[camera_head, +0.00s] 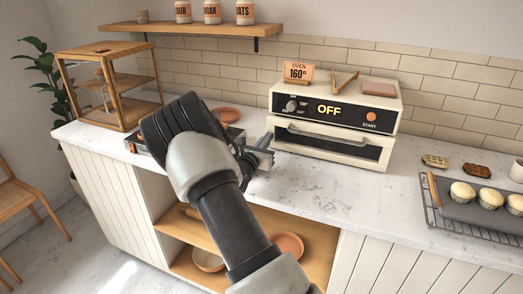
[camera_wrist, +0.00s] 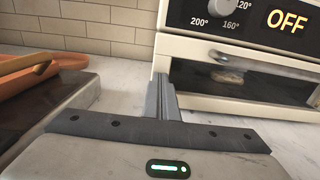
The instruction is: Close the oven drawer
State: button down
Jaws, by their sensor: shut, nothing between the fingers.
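The cream oven (camera_head: 335,98) stands on the marble counter against the tiled wall, its display reading OFF. The oven drawer (camera_head: 345,165) is its lower front, with a dark window and a pale handle bar (camera_head: 328,135). In the wrist view the drawer (camera_wrist: 190,50) is at the right, and a small pale item shows behind its dark window. The drawer front looks near the oven body; I cannot tell whether a gap is left. My gripper (camera_head: 264,155) is shut and empty, just left of the oven's front left corner. Its fingers (camera_wrist: 162,98) show in front of that corner; contact is unclear.
A dark appliance (camera_head: 144,150) with terracotta dishes (camera_head: 225,114) lies left of the oven, partly behind my arm. A wooden cabinet (camera_head: 118,46) stands farther left. Muffins on a dark tray (camera_head: 450,210) sit at the right. The counter before the oven (camera_head: 330,190) is clear.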

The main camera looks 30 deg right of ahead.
jog(key=shift+x, duration=0.9)
jog(key=shift+w+d+r, duration=0.15)
jog(key=shift+d+r, duration=0.1)
jog(key=shift+r, duration=0.05)
